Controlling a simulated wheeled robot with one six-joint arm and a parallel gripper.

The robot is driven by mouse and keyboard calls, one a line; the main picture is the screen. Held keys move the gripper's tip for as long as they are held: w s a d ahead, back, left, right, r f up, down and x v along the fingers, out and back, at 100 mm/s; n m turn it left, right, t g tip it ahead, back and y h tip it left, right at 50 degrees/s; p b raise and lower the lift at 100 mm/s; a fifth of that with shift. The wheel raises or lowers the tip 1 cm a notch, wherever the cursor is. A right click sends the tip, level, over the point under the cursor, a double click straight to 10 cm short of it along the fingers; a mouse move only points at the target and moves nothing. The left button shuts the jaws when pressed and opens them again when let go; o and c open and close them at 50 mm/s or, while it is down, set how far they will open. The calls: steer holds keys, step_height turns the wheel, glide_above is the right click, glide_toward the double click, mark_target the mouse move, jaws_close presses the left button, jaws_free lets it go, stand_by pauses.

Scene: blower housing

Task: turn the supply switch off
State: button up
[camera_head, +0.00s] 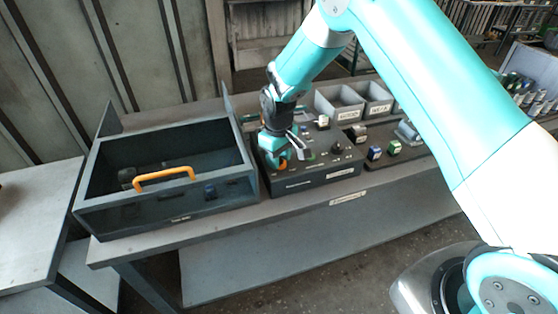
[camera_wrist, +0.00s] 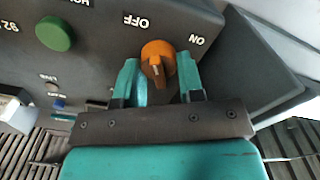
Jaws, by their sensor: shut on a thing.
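The supply switch is an orange rotary knob (camera_wrist: 157,56) on a dark control box (camera_wrist: 95,30). The words OFF and ON appear upside down beside it in the wrist view, OFF to the left and ON to the right. My gripper (camera_wrist: 158,68) has one teal finger on each side of the knob and is shut on it. I cannot tell for certain which word the knob points to. In the head view, my gripper (camera_head: 281,158) reaches down to the left end of the control box (camera_head: 315,183), with a bit of the orange knob (camera_head: 283,165) showing.
A green button (camera_wrist: 53,33) sits left of the knob in the wrist view. A dark open bin (camera_head: 245,150) with an orange handle (camera_head: 165,174) stands left of the control box. Grey trays (camera_head: 340,100) and small parts lie behind and to the right on the bench (camera_head: 215,225).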

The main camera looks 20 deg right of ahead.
steer(key=shift+n+b, duration=0.45)
steer(key=shift+n, duration=1.15)
steer(key=o, duration=0.9)
steer(key=shift+r, duration=0.1)
step_height(320, 180, up, 17)
steer(key=b, duration=0.3)
steer(key=shift+r, duration=0.15)
